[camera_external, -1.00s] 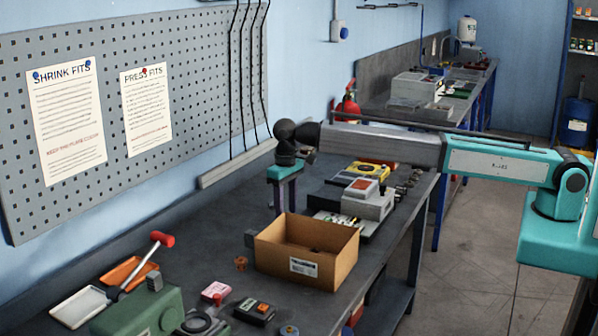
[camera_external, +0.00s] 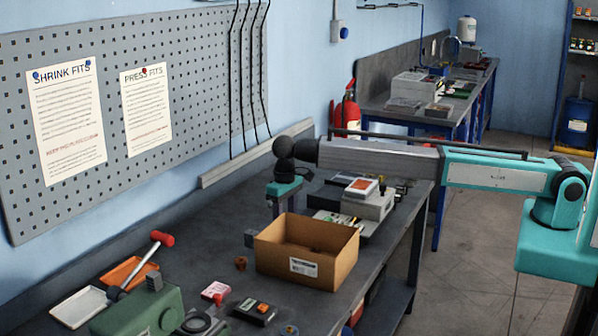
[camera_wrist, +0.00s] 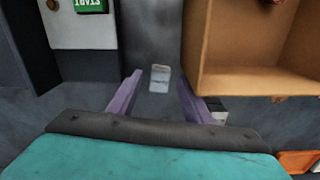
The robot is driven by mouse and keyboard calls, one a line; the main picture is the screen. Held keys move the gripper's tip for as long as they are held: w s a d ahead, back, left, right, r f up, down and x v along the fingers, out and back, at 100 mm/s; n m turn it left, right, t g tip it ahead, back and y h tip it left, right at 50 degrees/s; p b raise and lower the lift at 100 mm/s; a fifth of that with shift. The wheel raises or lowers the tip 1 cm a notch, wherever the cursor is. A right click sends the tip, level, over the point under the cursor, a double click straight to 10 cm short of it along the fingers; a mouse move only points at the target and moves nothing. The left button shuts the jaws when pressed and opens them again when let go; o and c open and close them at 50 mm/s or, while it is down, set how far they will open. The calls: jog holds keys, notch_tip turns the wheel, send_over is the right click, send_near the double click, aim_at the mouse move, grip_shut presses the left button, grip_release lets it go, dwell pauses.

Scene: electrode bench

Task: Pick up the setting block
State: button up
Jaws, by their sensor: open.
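A small pale grey block (camera_wrist: 159,80), which looks like the setting block, lies on the dark bench in the wrist view. It appears between the lines of my two fingers and ahead of their tips. My gripper (camera_wrist: 160,75) is open and empty, pointing down above it. In the external view my gripper (camera_external: 283,207) hangs just behind the cardboard box (camera_external: 292,268), which partly hides the fingertips. I cannot make out the pale block in that view.
The box wall (camera_wrist: 196,55) stands close on the right in the wrist view. A pale device with a green START label (camera_wrist: 91,5) is on the left.

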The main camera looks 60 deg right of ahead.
dwell(0.4)
grip_shut()
jog(key=shift+r, duration=0.2)
notch_tip(320, 180, up, 18)
jog(key=p, duration=0.8)
jog(key=shift+f+p, duration=0.15)
jog(key=shift+p, duration=0.15)
notch_tip(320, 180, down, 12)
jog(key=b, duration=1.1)
jog(key=shift+r+b, duration=0.2)
jog(key=shift+b, duration=0.15)
dwell(0.8)
